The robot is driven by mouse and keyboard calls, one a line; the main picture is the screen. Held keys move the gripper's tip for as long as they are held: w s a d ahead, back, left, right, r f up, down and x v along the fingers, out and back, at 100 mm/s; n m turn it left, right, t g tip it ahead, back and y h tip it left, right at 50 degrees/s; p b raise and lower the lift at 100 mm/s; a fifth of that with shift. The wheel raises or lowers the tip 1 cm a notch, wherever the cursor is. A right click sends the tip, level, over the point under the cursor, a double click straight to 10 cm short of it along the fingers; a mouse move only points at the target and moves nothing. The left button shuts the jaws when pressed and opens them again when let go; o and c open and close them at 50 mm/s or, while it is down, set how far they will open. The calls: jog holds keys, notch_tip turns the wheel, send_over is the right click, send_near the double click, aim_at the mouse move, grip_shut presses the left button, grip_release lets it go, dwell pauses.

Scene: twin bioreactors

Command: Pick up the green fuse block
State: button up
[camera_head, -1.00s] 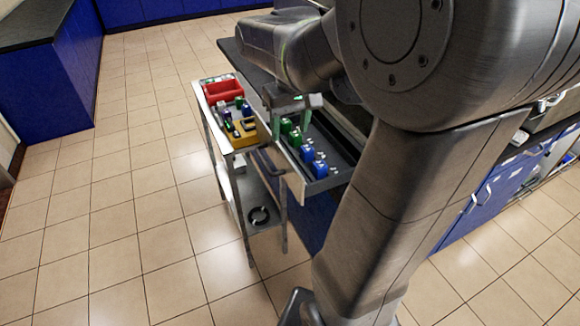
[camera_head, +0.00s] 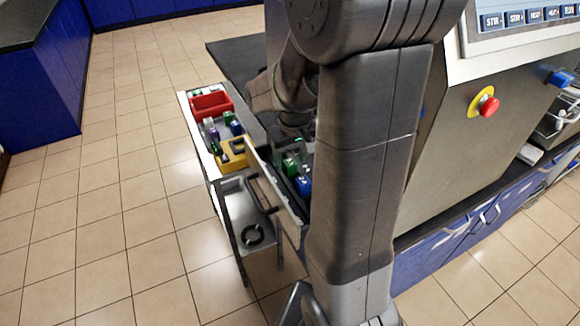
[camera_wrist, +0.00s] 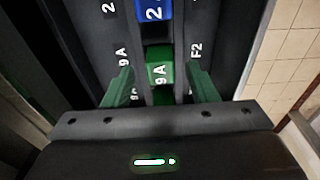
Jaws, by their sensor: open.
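In the wrist view a green fuse block (camera_wrist: 160,70) marked "9A" sits in a dark labelled drawer or rack. My gripper (camera_wrist: 162,90) is open, with one green finger on each side of the block's near end. I cannot tell whether the fingers touch it. A blue fuse block (camera_wrist: 153,10) marked "2" sits just beyond it. In the head view a green block (camera_head: 289,166) and a blue block (camera_head: 304,186) show in the open drawer. My arm hides most of the drawer and the fingertips there.
A white cart (camera_head: 190,120) stands left of the drawer, with a red bin (camera_head: 211,106), a yellow holder (camera_head: 231,154) and several small blocks. The drawer handle (camera_head: 262,192) faces the cart. A machine with a red stop button (camera_head: 488,106) stands right. Floor at left is clear.

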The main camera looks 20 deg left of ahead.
jog(key=shift+f, duration=0.75)
jog(key=shift+c, duration=0.4)
jog(key=c, duration=1)
jog(key=shift+a+r, duration=0.1)
